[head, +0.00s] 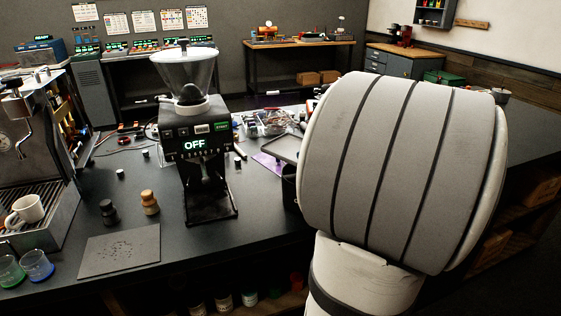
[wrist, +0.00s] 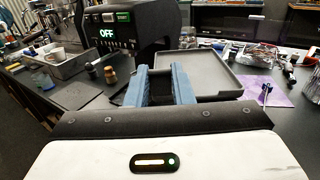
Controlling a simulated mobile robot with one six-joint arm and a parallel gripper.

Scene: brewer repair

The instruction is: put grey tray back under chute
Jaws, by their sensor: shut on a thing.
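The grey tray (wrist: 212,72) is shallow and rectangular with a raised rim. My gripper (wrist: 164,84) has blue fingers shut on its near edge in the wrist view. The tray looks about level; whether it touches the counter is unclear. In the head view part of the tray (head: 285,147) shows right of the grinder, the rest hidden behind my arm. The black grinder (head: 197,129) has a clear hopper and a display reading OFF. Its chute (head: 207,170) is above its base (head: 210,208), where no tray shows. The grinder (wrist: 133,28) is left of the tray in the wrist view.
A grey mat with dark specks (head: 120,250) lies front left of the grinder. Two small tampers (head: 149,202) stand near it. An espresso machine with a white cup (head: 25,211) is at left. A purple cloth (wrist: 262,90) and clutter lie right of the tray.

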